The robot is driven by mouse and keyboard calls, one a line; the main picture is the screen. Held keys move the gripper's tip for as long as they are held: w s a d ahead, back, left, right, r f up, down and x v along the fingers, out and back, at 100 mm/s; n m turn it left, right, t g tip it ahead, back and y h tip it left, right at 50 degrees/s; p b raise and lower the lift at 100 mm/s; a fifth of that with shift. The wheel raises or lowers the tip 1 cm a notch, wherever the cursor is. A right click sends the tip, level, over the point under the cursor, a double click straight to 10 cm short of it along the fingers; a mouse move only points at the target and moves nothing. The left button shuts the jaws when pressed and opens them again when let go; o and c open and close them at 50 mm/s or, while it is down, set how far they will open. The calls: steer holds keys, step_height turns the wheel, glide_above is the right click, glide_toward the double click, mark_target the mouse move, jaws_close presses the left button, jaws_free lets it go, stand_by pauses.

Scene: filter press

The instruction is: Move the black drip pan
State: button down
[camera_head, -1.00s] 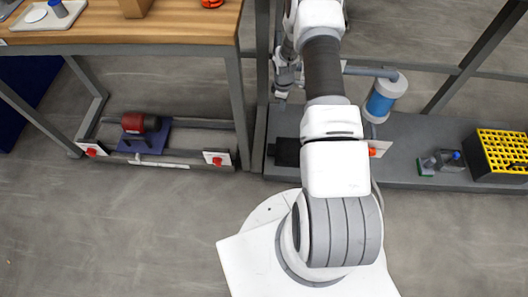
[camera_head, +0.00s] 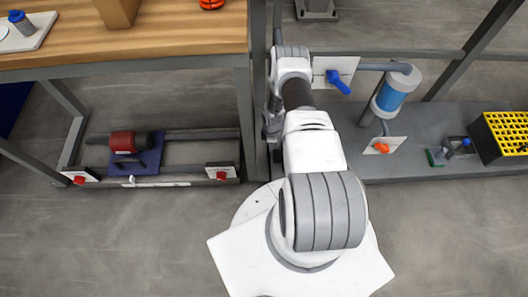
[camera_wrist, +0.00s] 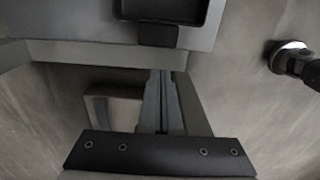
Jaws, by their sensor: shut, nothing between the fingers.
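The black drip pan (camera_wrist: 160,8) shows at the top edge of the wrist view, partly cut off, with a short dark tab (camera_wrist: 157,36) pointing toward my gripper. It rests on the grey platform (camera_wrist: 80,25). In the head view my arm hides the pan. My gripper (camera_wrist: 162,76) is shut and empty, its fingers together below the platform's edge in the wrist view. A gap shows in that picture between the fingertips and the tab. In the head view only the grey hand beside the frame post can be partly made out, and the fingertips are hidden.
On the platform are a blue-banded cylinder (camera_head: 390,93), an orange valve handle (camera_head: 381,148), a small clamp-like device (camera_head: 450,148) and a yellow-grid black crate (camera_head: 507,135). A blue handle (camera_head: 339,82) is behind. A workbench (camera_head: 150,45) stands left, with a red motor (camera_head: 128,142) beneath.

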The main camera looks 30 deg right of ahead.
mark_target(278, 158)
step_height(278, 158, down, 10)
steer(key=b, duration=0.4)
steer(key=shift+b, duration=0.3)
